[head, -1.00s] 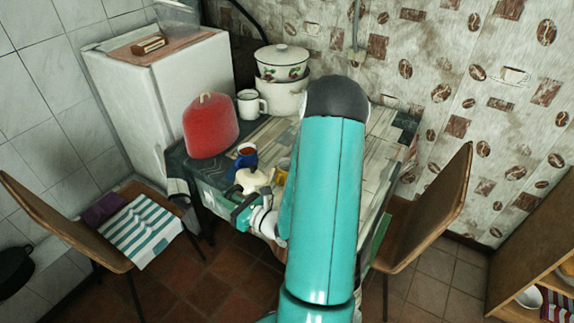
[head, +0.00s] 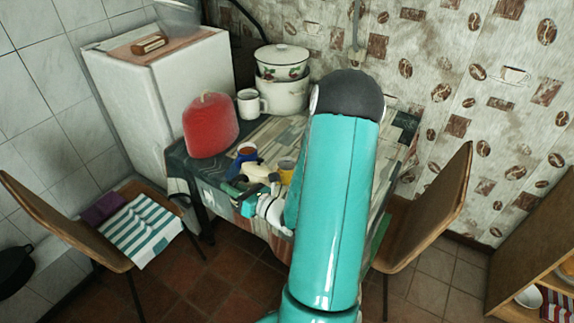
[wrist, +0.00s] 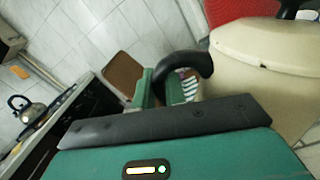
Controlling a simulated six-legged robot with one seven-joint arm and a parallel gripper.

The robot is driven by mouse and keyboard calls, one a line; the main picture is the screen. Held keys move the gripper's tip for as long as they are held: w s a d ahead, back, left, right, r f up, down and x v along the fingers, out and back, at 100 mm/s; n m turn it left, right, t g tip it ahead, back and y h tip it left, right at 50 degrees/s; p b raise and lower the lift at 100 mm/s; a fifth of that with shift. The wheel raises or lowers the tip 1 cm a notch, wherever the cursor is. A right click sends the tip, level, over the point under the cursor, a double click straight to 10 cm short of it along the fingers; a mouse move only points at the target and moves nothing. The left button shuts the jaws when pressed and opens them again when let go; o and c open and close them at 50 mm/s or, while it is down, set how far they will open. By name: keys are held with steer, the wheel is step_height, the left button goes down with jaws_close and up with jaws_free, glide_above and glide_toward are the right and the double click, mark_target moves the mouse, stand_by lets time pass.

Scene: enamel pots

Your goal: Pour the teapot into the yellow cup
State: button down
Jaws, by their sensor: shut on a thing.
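The cream teapot (head: 257,173) is at the near edge of the table in the head view, tilted and partly hidden by my arm. In the wrist view its cream body, lid and dark handle (wrist: 265,65) fill the upper right. My gripper (head: 243,190) is shut on the teapot; the exact contact is hard to see. The yellow cup (head: 286,172) stands on the table just right of the teapot, partly behind my arm. Its inside is too small to read. The teapot's spout cannot be made out clearly.
A blue cup with reddish-brown contents (head: 246,152) stands close behind the teapot. A red cozy-like object (head: 210,126), a white mug (head: 250,103) and stacked enamel pots (head: 282,80) are farther back. Chairs stand at left (head: 70,235) and right (head: 432,215).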

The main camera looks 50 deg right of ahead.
mark_target(238, 178)
steer(key=shift+d+r+m, duration=0.6)
steer(key=shift+d+r, duration=0.15)
steer(key=shift+r, duration=0.25)
steer(key=shift+d+r+m, duration=0.4)
steer(key=shift+d+r, duration=0.2)
steer(key=shift+r, duration=0.05)
stand_by(0.4)
steer(key=shift+s+d+r+m+p, duration=0.1)
steer(key=shift+d+r+m+p, duration=0.55)
steer(key=shift+r+p, duration=0.2)
stand_by(1.3)
steer(key=shift+a+f+n+b, duration=1)
steer(key=shift+a+f+n, duration=3.5)
steer(key=shift+f, duration=1.4)
steer(key=shift+g, duration=0.4)
steer(key=r, duration=0.4)
steer(key=shift+w+a+r, duration=0.1)
steer(key=shift+w+r, duration=0.15)
steer(key=shift+r, duration=0.15)
